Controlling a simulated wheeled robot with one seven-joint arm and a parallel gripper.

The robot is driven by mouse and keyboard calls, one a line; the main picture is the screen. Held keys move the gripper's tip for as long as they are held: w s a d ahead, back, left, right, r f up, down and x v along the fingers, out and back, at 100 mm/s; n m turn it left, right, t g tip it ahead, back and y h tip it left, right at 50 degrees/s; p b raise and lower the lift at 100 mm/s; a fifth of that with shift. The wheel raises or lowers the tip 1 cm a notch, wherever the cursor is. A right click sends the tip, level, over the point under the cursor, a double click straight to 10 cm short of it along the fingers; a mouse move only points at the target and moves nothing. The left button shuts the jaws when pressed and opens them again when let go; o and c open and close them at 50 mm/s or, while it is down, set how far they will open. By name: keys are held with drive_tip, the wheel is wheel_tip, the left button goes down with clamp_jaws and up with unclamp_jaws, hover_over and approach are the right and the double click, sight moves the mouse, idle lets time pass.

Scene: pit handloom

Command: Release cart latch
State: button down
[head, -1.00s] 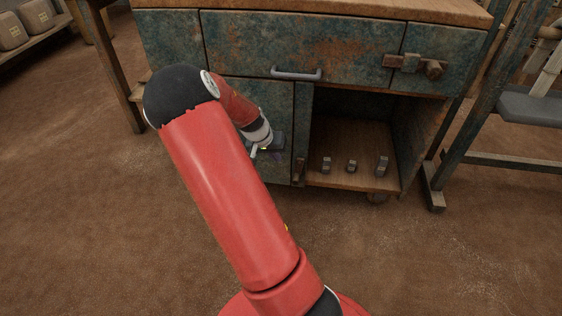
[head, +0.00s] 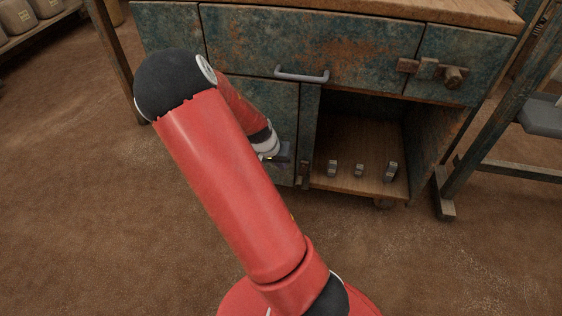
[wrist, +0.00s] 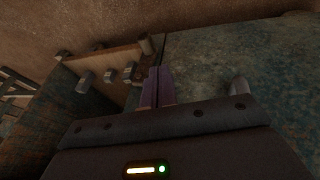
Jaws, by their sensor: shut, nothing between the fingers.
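The worn blue-green cart (head: 310,42) stands before me, with a drawer above, a door at left and an open compartment at right. A small brown catch (head: 304,173) is on the post beside the door's lower edge. My gripper is mostly hidden behind my arm in the head view, low in front of the door. In the wrist view my gripper (wrist: 156,87) has its purple fingers together and empty, near the door face (wrist: 205,65). I cannot tell whether they touch it.
A grey drawer handle (head: 302,76) sticks out above the door. Several small metal weights (head: 332,168) stand on the compartment floor. A wooden frame (head: 490,125) stands close at right. Shelved sacks (head: 18,18) are at the far left. The brown floor in front is clear.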

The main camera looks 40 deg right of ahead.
sight(297, 183)
drive_tip(key=s+b+x, duration=0.2)
drive_tip(key=x, duration=0.7)
drive_tip(key=shift+d, duration=0.25)
drive_tip(key=shift+f, duration=0.2)
drive_tip(key=shift+s+d+f+b, duration=0.15)
drive_tip(key=shift+s+f+b, duration=0.05)
drive_tip(key=shift+f+b, duration=0.2)
drive_tip(key=shift+s, duration=0.25)
drive_tip(key=shift+d, duration=0.1)
